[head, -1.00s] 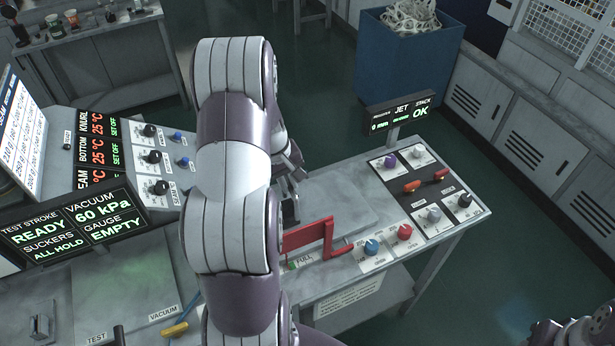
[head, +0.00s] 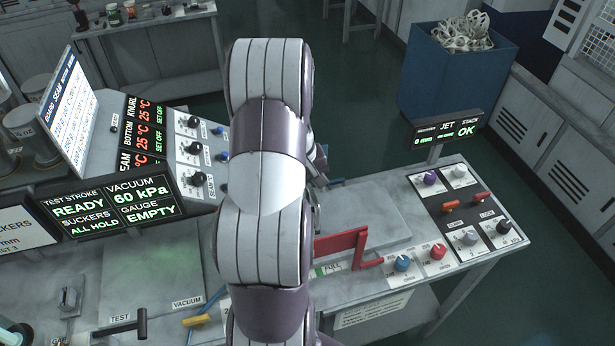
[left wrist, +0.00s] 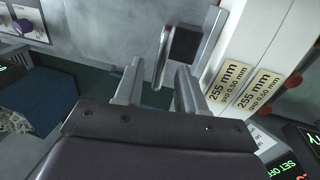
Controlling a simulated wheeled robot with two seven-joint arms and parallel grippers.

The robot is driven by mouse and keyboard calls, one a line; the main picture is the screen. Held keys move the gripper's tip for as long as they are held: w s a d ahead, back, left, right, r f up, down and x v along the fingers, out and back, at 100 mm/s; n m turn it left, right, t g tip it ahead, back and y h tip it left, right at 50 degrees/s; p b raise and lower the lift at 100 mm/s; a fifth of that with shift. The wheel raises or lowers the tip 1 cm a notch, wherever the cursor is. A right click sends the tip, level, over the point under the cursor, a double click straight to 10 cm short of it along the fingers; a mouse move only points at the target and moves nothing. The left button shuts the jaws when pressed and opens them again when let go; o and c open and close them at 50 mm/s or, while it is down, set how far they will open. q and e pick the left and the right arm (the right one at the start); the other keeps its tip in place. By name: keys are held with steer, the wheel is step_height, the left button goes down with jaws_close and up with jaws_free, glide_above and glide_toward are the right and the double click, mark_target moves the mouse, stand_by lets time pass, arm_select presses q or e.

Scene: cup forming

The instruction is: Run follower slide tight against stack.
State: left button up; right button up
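A red plate with a bent red arm (head: 341,244), which looks like the follower slide, stands on the bench beside a scale marked FULL. My arm hides what is to its left, and I cannot make out the stack. The left gripper is mostly hidden behind my arm in the head view. In the left wrist view the left gripper (left wrist: 157,88) has its two fingers apart with nothing clearly held. A dark block on a metal post (left wrist: 183,45) shows just beyond the fingertips; I cannot tell whether they touch it. My right gripper is out of view.
A jet and stack display (head: 447,129) reading OK stands behind the knob panel (head: 465,212). Blue and red knobs sit right of the red plate. White strips labelled 255 mm (left wrist: 243,88) lie close by in the left wrist view. A blue bin (head: 455,75) stands beyond the bench.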

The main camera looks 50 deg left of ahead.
arm_select(q)
step_height(320, 180, up, 12)
steer(key=s+a+b, duration=0.1)
steer(key=s, duration=0.1)
steer(key=shift+f, duration=0.2)
steer(key=shift+s, duration=0.15)
